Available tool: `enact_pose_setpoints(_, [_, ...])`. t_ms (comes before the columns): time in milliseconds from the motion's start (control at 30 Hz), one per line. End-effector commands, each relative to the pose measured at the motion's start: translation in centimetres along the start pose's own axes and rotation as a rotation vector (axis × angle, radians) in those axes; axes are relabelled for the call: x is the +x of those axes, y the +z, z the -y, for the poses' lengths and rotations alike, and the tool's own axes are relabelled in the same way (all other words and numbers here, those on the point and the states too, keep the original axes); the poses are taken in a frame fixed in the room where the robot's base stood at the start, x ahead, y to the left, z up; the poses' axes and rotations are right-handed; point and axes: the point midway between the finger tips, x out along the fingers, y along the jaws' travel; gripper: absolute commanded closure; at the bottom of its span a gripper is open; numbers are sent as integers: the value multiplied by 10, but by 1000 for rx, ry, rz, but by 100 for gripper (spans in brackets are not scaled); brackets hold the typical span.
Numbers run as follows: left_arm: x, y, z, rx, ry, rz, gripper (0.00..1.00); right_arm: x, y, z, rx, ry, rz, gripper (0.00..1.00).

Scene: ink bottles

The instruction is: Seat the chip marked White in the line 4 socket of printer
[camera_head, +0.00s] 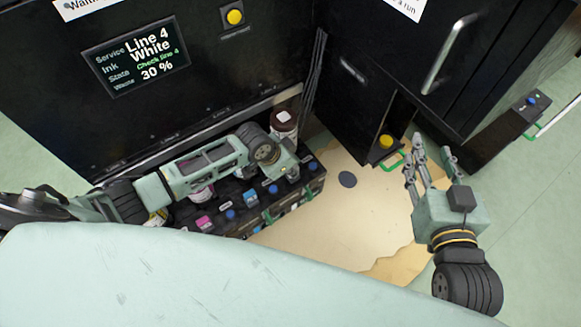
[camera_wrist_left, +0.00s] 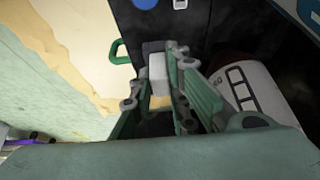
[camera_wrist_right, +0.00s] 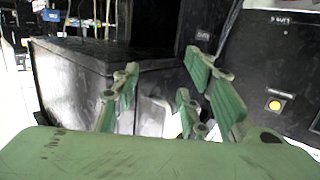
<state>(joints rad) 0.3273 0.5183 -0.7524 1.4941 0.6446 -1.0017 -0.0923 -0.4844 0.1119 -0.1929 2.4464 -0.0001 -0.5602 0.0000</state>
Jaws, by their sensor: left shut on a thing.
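My left gripper (camera_head: 291,172) is over the right part of the black ink line block on the printer (camera_head: 215,90). In the left wrist view its fingers (camera_wrist_left: 160,88) are shut on a small pale block (camera_wrist_left: 158,72), which looks like the white chip; no marking on it can be read. The gripper hides part of the block below, and I cannot make out the line 4 socket or whether the chip touches it. My right gripper (camera_head: 430,163) is open and empty, in front of the dark cabinet at the right.
The printer screen (camera_head: 136,58) reads Line 4, White, Check line 4, 30 %. A magenta chip (camera_head: 204,222) and blue chip (camera_head: 251,198) show along the block.

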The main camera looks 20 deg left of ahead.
Motion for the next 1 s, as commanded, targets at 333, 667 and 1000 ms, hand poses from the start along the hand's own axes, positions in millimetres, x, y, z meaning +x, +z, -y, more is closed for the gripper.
enact_pose_setpoints(333, [0,0,0,0,0,0,82,-1,4,0,0,0,14,60])
enact_pose_setpoints(667, [0,0,0,0,0,0,63,-1,2,0,0,0,9,60])
enact_pose_setpoints(1000, [-2,-1,0,0,0,0,63,-2,8,0,-1,0,46,60])
